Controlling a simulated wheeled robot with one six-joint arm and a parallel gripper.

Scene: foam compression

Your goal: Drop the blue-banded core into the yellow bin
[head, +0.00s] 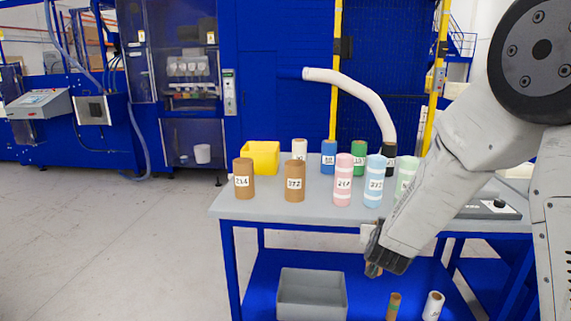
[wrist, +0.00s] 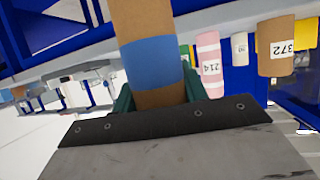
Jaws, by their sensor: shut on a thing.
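The blue-banded core is a brown tube with a blue band (wrist: 150,62). It stands large between the green fingers of my gripper (wrist: 155,98) in the wrist view, and the fingers are shut on it. In the head view my gripper (head: 374,266) is in front of the table, below the level of its top; the core is almost wholly hidden there by the gripper. The yellow bin (head: 261,157) stands at the back left of the tabletop, behind the brown cores, up and to the left of my gripper.
Two brown cores (head: 294,184), a pink core (head: 343,180), a light blue core (head: 375,182) and several others stand on the grey tabletop (head: 318,203). A grey crate (head: 312,297) and two small cores sit on the lower shelf. A curved white hose (head: 360,90) arches over the table's back.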

